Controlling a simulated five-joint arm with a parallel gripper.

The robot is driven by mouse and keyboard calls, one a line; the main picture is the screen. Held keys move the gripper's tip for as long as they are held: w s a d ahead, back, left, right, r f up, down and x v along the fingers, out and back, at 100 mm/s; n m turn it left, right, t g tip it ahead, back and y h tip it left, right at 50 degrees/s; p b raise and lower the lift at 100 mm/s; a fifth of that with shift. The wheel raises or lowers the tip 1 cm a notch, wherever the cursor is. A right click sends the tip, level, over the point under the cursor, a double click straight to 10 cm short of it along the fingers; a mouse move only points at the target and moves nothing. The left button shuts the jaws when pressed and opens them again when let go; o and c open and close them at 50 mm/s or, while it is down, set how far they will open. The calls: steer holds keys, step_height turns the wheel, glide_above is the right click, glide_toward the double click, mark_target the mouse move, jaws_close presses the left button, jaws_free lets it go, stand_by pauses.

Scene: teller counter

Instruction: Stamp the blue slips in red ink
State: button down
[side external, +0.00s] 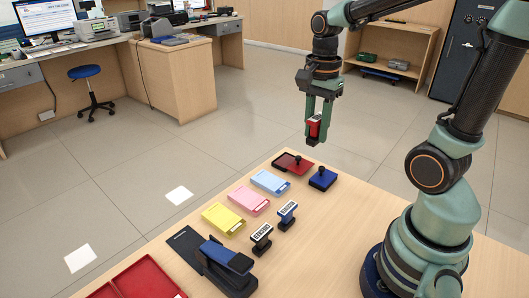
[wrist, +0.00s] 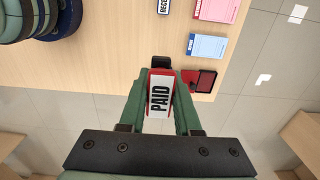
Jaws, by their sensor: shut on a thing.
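My gripper (side external: 314,139) is shut on a red stamp (side external: 315,126) and holds it in the air above the far end of the counter. In the wrist view the stamp's label reads PAID (wrist: 159,98). The blue slips (side external: 268,182) lie on the counter below and left of my gripper; they also show in the wrist view (wrist: 207,46). The red ink pad (side external: 283,160) lies beyond them, with a dark red face showing and a red knobbed part beside it. It also shows in the wrist view (wrist: 206,79), right of the held stamp. The stamp's underside is hidden.
A blue knobbed ink pad (side external: 322,179) sits right of the blue slips. Pink slips (side external: 247,201) and yellow slips (side external: 222,219) lie nearer. A blue stamp (side external: 287,214) and a black stamp (side external: 261,238) stand beside them. A stapler-like device (side external: 226,264) and red tray (side external: 140,282) are at front.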

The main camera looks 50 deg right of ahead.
steer(key=shift+r, duration=0.1)
steer(key=c, duration=1.3)
jaws_free()
steer(key=shift+c, duration=0.2)
jaws_close()
steer(key=w+d+f, duration=0.4)
steer(key=w+d, duration=0.2)
steer(key=w, duration=0.3)
steer(key=shift+w+d+f, duration=0.85)
steer(key=shift+w+f, duration=0.25)
steer(key=shift+f, duration=1.2)
steer(key=shift+w+d+f, duration=0.8)
steer(key=shift+w+f, duration=0.25)
steer(key=shift+f, duration=1.3)
steer(key=shift+w+d+f, duration=0.85)
steer(key=shift+w+f, duration=0.25)
steer(key=shift+f, duration=1.2)
